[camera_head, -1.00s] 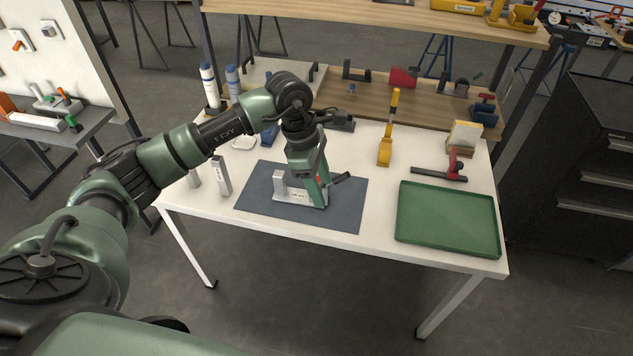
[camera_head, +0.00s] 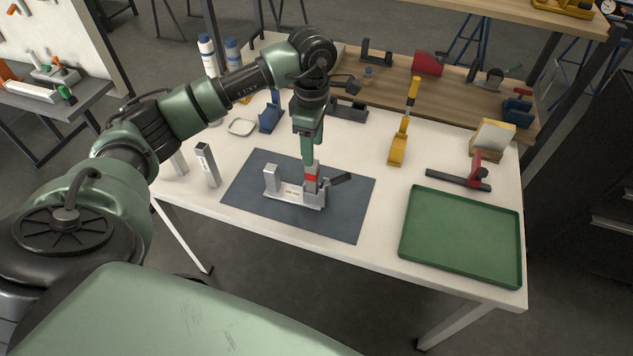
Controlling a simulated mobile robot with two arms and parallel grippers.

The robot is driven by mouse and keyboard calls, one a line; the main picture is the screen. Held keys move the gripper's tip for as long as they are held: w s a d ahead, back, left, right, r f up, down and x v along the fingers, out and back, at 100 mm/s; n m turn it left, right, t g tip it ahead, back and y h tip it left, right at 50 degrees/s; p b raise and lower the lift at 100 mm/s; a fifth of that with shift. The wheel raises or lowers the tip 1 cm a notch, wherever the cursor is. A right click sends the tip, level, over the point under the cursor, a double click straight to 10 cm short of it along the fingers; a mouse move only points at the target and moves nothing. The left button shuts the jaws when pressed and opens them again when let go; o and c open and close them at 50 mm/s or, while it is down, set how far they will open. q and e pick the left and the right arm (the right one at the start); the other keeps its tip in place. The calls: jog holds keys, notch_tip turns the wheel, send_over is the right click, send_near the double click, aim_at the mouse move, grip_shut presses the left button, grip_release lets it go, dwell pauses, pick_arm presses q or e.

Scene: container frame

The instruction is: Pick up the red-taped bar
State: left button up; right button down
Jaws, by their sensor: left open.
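The red-taped bar (camera_head: 311,179) is grey with a red band and stands upright at the right part of a light grey metal fixture (camera_head: 288,193). The fixture lies on a dark blue-grey mat (camera_head: 245,192) and has a dark lever (camera_head: 340,180) on its right. My left gripper (camera_head: 309,161) is open and points down at the bar's upper end, above the red band. Whether the fingers touch the bar is too small to tell. My right gripper is not in view.
Grey bars (camera_head: 207,166) stand left of the mat. An empty green tray (camera_head: 412,240) lies at the right front of the white table (camera_head: 380,260). A yellow-handled tool (camera_head: 398,148) and a red-and-black clamp (camera_head: 458,180) are behind the tray. A wooden shelf (camera_head: 395,95) is at the back.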

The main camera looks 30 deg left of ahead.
pick_arm(q)
jog(key=b, duration=0.3)
send_over(312, 176)
jog(key=w, duration=0.1)
notch_tip(312, 176, down, 4)
jog(key=shift+w+a+f, duration=0.1)
jog(key=shift+f, duration=0.8)
jog(key=shift+a+f+p, duration=0.1)
jog(key=shift+f+p, duration=0.45)
jog(key=shift+f, duration=0.25)
jog(key=f, duration=0.1)
jog(key=f+p, duration=0.1)
jog(key=f, duration=0.1)
jog(key=f+p, duration=0.1)
jog(key=shift+a+f, duration=0.25)
jog(key=shift+f, duration=0.15)
jog(key=shift+w, duration=0.1)
grip_shut()
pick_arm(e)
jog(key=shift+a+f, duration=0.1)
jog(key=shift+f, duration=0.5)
